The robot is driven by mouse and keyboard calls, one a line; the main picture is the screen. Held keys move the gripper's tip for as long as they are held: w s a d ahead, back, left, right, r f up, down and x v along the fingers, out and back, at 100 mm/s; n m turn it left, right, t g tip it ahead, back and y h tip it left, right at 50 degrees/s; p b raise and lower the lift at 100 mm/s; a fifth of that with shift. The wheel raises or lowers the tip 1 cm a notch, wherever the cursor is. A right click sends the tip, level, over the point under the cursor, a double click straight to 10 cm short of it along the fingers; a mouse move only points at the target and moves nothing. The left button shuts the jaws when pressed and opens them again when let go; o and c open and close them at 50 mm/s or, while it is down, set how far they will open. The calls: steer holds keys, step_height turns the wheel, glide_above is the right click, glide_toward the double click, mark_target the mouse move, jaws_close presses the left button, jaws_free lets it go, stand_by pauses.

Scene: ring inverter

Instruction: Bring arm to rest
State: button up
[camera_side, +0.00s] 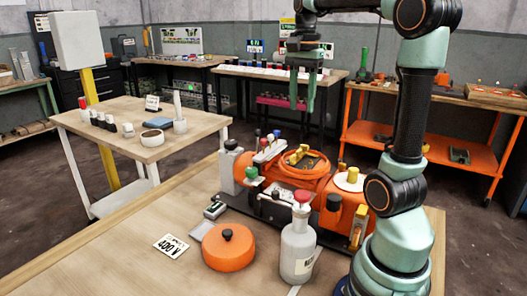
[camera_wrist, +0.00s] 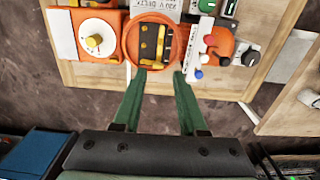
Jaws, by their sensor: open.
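My gripper (camera_side: 302,100) hangs from my arm in the upper middle of the side view, fingers pointing down. Its two green fingers (camera_wrist: 160,80) are apart with nothing between them in the wrist view. Below it stands the orange machine (camera_side: 290,180) with a round orange ring (camera_wrist: 138,58), yellow parts inside it, and several coloured knobs. In the side view the fingertips are clear of the machine, with a gap beneath them. In the wrist view the fingertips overlap the picture near the lower edge of the ring.
On the wooden bench (camera_side: 110,250) are an orange lidded pot (camera_side: 228,250), a grey bottle with a red cap (camera_side: 298,245) and a white label card (camera_side: 171,246). A white-legged side table (camera_side: 90,118) stands at left. An orange workbench (camera_side: 375,137) stands behind at right.

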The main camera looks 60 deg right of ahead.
steer(key=a+f+n+t, duration=0.2)
steer(key=a+f+n, duration=0.2)
steer(key=a+n, duration=0.5)
steer(key=a+f+n+t, duration=0.3)
steer(key=a+n, duration=0.5)
steer(key=a, duration=0.4)
steer(key=shift+f+n+t, duration=0.3)
steer(key=shift+f+n, duration=0.1)
steer(key=shift+f, duration=0.15)
steer(key=shift+w, duration=0.1)
steer(key=shift+c, duration=0.3)
